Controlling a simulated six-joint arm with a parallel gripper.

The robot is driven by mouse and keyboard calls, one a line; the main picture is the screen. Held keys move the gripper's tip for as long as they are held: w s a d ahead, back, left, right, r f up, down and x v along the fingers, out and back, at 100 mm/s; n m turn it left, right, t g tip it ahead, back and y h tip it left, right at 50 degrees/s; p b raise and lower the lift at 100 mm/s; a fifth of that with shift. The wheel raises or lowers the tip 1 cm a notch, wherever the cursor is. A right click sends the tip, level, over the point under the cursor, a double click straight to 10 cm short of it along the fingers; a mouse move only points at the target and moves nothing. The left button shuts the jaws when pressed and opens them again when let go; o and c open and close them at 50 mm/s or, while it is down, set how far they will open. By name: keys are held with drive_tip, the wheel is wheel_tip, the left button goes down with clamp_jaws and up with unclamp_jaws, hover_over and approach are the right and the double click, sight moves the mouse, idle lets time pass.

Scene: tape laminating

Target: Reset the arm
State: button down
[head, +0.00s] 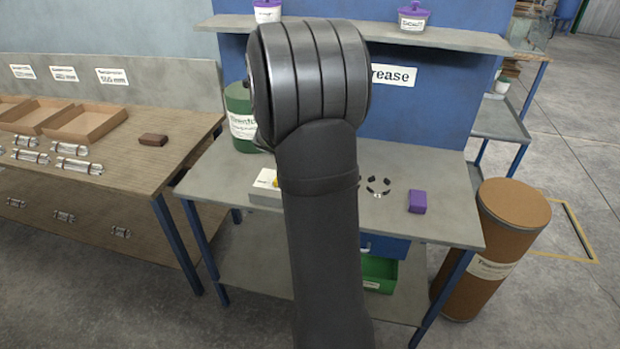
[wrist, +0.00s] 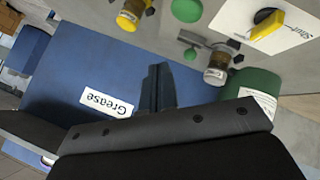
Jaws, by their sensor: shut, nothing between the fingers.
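My arm stands upright in the middle of the head view and hides part of the grey workbench (head: 440,225). My gripper is hidden in the head view. In the wrist view my gripper (wrist: 158,72) is shut, with its dark fingers together and nothing between them. It is in front of the blue panel (wrist: 75,75) with the "Grease" label (wrist: 106,103). It appears apart from everything on the bench.
A green drum (head: 240,115) stands left of my arm. A purple block (head: 417,201) and a ring of dark pieces (head: 378,186) lie right of it. A shelf (head: 455,38) runs above. A brown barrel (head: 500,245) stands at the right. A wooden bench (head: 150,175) is at the left.

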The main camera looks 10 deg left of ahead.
drive_tip(key=shift+f, duration=0.35)
wheel_tip(320, 180, down, 2)
drive_tip(key=shift+f, duration=0.15)
wheel_tip(320, 180, up, 7)
drive_tip(key=shift+f, duration=0.1)
